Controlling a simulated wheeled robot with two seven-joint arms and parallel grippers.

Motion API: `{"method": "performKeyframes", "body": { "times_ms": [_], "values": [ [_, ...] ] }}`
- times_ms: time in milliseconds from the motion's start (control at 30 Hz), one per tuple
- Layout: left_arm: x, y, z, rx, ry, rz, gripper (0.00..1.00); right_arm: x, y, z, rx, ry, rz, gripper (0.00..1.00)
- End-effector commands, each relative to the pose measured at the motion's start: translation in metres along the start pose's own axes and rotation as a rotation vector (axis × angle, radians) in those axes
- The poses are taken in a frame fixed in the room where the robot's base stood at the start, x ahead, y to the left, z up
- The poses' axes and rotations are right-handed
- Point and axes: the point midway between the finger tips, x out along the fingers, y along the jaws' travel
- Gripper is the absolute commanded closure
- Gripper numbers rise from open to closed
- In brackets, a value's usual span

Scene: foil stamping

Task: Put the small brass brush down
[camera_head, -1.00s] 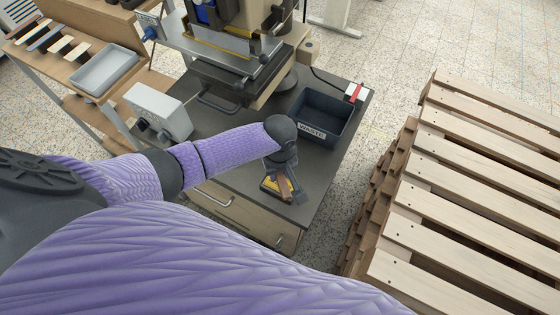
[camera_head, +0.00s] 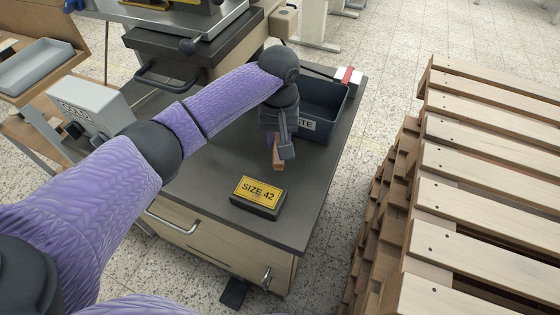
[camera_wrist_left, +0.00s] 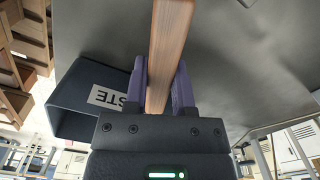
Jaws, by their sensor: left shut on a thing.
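The small brass brush shows as a brown wooden handle (camera_head: 278,160) below my left gripper (camera_head: 284,146) in the head view. In the left wrist view the wooden handle (camera_wrist_left: 170,45) runs up between the two purple fingers of my left gripper (camera_wrist_left: 160,85), which is shut on it. The brass bristles are not clearly visible. The brush is over the dark bench top (camera_head: 215,185), close to the waste bin's near side. I cannot tell whether it touches the bench. My right gripper is not in view.
A dark waste bin (camera_head: 345,112) stands just beyond the gripper; its label also shows in the wrist view (camera_wrist_left: 112,98). A pallet stack (camera_head: 480,190) stands right. Bench space is clear left of the block.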

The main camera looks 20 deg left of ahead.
Motion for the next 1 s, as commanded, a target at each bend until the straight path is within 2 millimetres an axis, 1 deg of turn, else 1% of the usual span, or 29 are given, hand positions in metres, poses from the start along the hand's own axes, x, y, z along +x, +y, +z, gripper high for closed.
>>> {"method": "performKeyframes", "body": {
  "times_ms": [33,200,267,367,533,567,600,667,700,733,1000],
  "values": [
    [0.015,0.000,0.000,-0.001,-0.003,-0.001,1.00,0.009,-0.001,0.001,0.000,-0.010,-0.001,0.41],
    [0.051,0.000,0.000,-0.002,-0.004,-0.002,1.00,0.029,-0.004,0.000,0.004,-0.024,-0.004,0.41],
    [0.053,0.000,0.000,-0.001,-0.001,0.000,1.00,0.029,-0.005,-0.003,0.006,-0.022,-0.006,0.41],
    [0.049,0.000,0.000,-0.001,0.001,0.001,1.00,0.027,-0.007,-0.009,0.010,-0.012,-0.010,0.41],
    [0.050,0.000,0.000,-0.002,0.001,0.001,1.00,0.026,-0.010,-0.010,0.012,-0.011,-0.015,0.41],
    [0.051,0.000,0.000,-0.002,0.001,0.000,0.66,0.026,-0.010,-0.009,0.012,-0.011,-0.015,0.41],
    [0.051,0.000,0.000,-0.002,0.002,0.000,0.58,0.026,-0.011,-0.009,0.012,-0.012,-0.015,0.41],
    [0.051,0.000,0.000,-0.002,0.002,0.000,0.45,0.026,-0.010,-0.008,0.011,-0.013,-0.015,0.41],
    [0.051,0.000,0.000,-0.002,0.002,0.000,0.37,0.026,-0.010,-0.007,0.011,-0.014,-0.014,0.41],
    [0.051,0.000,0.000,-0.002,0.002,0.000,0.33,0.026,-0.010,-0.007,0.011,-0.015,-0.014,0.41],
    [0.050,0.000,0.000,-0.002,0.002,0.001,0.33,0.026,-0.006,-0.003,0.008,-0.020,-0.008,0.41]
  ]
}}
